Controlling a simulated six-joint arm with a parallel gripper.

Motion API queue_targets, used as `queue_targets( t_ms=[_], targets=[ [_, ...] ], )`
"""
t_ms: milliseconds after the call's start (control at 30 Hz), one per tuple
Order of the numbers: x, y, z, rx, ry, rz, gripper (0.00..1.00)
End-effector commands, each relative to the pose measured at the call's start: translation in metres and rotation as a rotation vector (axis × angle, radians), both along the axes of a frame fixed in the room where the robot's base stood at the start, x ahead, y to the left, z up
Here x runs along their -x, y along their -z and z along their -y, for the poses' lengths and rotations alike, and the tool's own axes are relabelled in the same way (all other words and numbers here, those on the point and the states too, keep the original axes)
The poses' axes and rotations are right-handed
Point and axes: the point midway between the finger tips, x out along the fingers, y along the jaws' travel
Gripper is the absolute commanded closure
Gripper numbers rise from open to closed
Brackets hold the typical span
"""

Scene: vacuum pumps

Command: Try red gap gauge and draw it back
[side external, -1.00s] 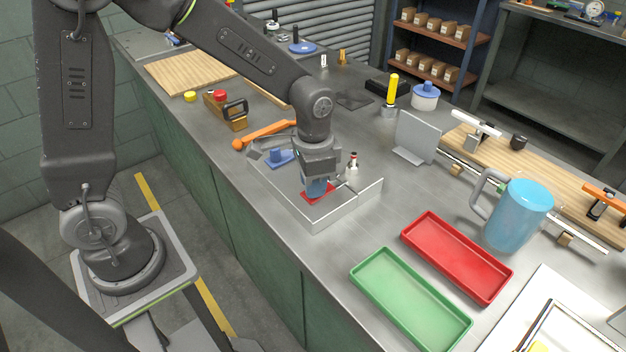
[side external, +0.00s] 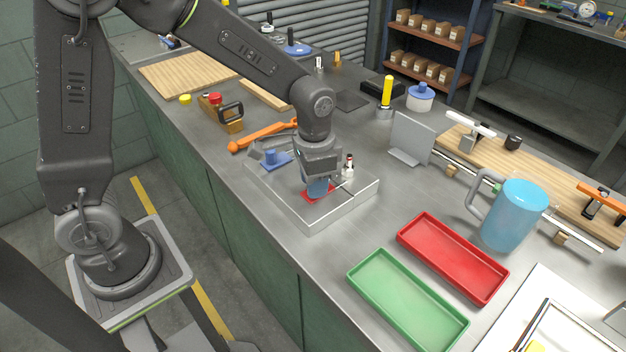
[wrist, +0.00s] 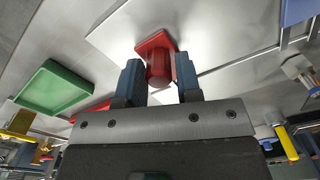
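The red gap gauge (wrist: 158,62) has a flat red plate and an upright round handle. The wrist view shows the handle between the two blue fingers of my gripper (wrist: 160,78), which look closed on it with very little space at the sides. In the side view my gripper (side external: 318,186) points down into the shallow grey-white tray (side external: 345,207). The gauge's red plate (side external: 309,195) shows low beneath the fingers, near the tray's floor. The fingers hide most of the handle there, and I cannot tell whether the plate touches the tray.
A blue block with a knob (side external: 276,158) sits at the tray's far left. An orange tool (side external: 262,135) lies behind. A red tray (side external: 453,258), a green tray (side external: 408,302) and a blue jug (side external: 515,215) stand right.

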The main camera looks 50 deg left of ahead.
Motion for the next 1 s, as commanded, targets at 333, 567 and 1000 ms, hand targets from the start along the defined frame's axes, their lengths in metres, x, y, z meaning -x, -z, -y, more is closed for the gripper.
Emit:
queue_targets(
  t_ms=[333, 567, 1000],
  targets=[
    [0.001, 0.001, 0.0, -0.001, 0.0, -0.004, 0.49],
    [0.001, -0.002, 0.0, -0.001, 0.0, -0.004, 0.49],
    [0.001, -0.018, 0.0, -0.001, 0.0, -0.004, 0.49]
  ],
)
